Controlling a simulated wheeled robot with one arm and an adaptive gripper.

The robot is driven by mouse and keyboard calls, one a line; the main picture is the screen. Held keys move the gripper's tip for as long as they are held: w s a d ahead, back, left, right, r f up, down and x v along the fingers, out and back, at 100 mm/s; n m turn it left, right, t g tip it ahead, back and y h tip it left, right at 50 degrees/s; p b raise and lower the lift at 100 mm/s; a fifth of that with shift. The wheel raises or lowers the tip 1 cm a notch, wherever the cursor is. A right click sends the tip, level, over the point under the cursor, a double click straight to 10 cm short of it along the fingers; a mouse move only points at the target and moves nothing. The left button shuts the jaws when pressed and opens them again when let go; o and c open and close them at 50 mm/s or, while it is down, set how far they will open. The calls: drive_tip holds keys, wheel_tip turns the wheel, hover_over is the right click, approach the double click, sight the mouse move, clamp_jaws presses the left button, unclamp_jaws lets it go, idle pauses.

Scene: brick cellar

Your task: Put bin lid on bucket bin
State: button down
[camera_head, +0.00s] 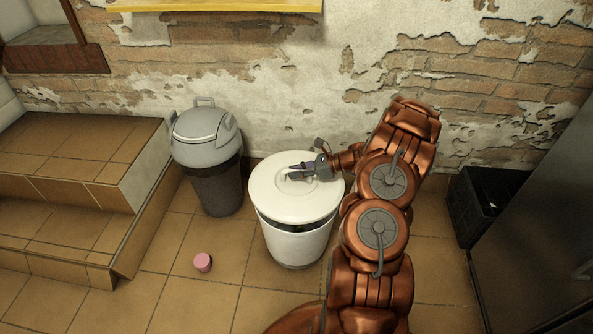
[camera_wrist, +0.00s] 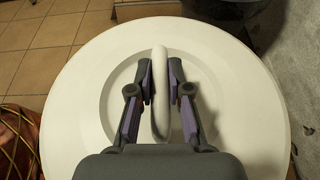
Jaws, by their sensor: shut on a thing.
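The white round bin lid (camera_head: 275,199) is over the white bucket bin (camera_head: 295,246) in the head view. The lid looks slightly tilted, with a dark gap showing between its front edge and the bucket rim. I cannot tell whether its far side touches the rim. My gripper (camera_head: 295,172) reaches in from the right and is shut on the lid's handle. In the wrist view the lid (camera_wrist: 90,85) fills most of the picture, and my gripper (camera_wrist: 160,88) has a finger on each side of the upright white handle (camera_wrist: 160,115). The bucket is hidden there.
A grey swing-top bin (camera_head: 205,140) stands left of the bucket, near tiled steps (camera_head: 75,165). A small pink cup-like object (camera_head: 203,262) is on the floor in front. A black crate (camera_head: 485,205) stands at the right by a dark cabinet (camera_head: 545,220). The wall is close behind.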

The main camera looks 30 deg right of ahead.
sight(299, 181)
drive_tip(key=shift+f+b, duration=1.65)
drive_tip(key=shift+f, duration=0.9)
drive_tip(key=shift+f, duration=0.6)
drive_tip(key=c, duration=1)
unclamp_jaws()
drive_tip(key=v, duration=1.2)
